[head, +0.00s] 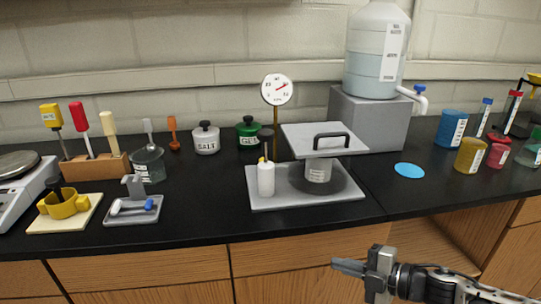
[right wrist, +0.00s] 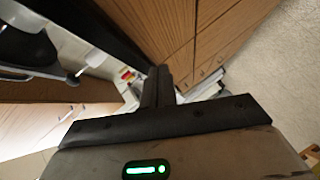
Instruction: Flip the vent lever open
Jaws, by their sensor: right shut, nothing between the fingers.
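A grey apparatus base (head: 285,201) on the black bench carries a white cylinder (head: 266,180), a round dial gauge (head: 277,90) on a post and a grey plate lid (head: 300,142) with a black handle (head: 331,141). A small dark part (head: 265,133) shows by the gauge post, and a small yellow part sits by the white cylinder's top. I cannot tell which is the vent lever. My right gripper (head: 336,264) is shut and empty, in front of and below the bench edge, apart from the apparatus. Its fingers show in the right wrist view (right wrist: 157,86). My left gripper is not in view.
A water jug (head: 376,55) with a blue-handled spout stands on a grey block behind right. A blue disc (head: 409,170) lies on the bench. SALT (head: 206,139) and green (head: 248,134) jars stand behind left. Wooden cabinets lie below the bench edge.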

